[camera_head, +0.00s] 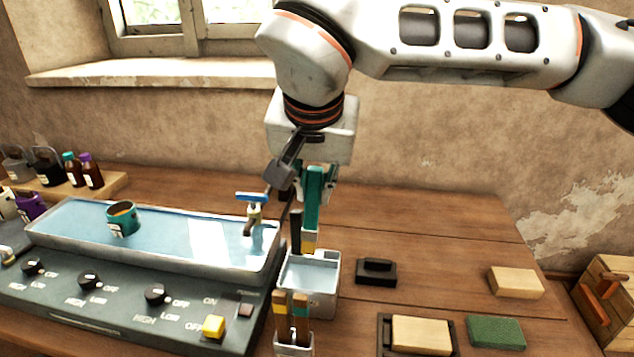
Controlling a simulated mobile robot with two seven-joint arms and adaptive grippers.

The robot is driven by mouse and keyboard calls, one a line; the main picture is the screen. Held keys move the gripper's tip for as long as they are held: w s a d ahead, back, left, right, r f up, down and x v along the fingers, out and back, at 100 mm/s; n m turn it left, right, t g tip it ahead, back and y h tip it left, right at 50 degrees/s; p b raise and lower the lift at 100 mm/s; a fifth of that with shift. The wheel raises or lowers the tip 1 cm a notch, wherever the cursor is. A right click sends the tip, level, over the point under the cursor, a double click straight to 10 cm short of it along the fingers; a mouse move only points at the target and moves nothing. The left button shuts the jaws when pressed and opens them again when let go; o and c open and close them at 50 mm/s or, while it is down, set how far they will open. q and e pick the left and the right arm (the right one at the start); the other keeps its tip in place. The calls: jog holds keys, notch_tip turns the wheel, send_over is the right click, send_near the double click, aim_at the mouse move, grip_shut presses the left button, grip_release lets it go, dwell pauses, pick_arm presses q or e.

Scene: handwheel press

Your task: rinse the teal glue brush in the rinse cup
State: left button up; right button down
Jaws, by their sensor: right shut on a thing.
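The teal glue brush (313,205) hangs roughly upright, bristle end down, with a pale band near its lower end. My right gripper (308,185) is shut on its handle, reaching down from above. The rinse cup (326,306), a square metal container of bluish water, stands below. The brush's lower end is over the cup's far part. I cannot tell whether its tip touches the water. My left gripper is not in view.
A water bath (60,242) with a teal pot (122,218) and tap (252,212) lies left, behind a control panel (120,310). A holder with brushes (293,340) stands before the cup. A black rest (376,272), wooden block (516,282) and green block (496,332) lie right.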

aim_at(314, 237)
notch_tip(314, 237, down, 3)
jog(key=shift+w+r+b, duration=0.1)
jog(key=shift+r+b, duration=0.1)
jog(key=shift+b, duration=0.6)
jog(key=shift+f+b, duration=0.45)
jog(key=shift+f, duration=0.1)
jog(key=shift+f+b, duration=0.3)
jog(key=shift+f, duration=0.75)
jog(key=shift+f+b, duration=0.35)
jog(key=shift+f, duration=1.85)
jog(key=shift+f+b, duration=0.3)
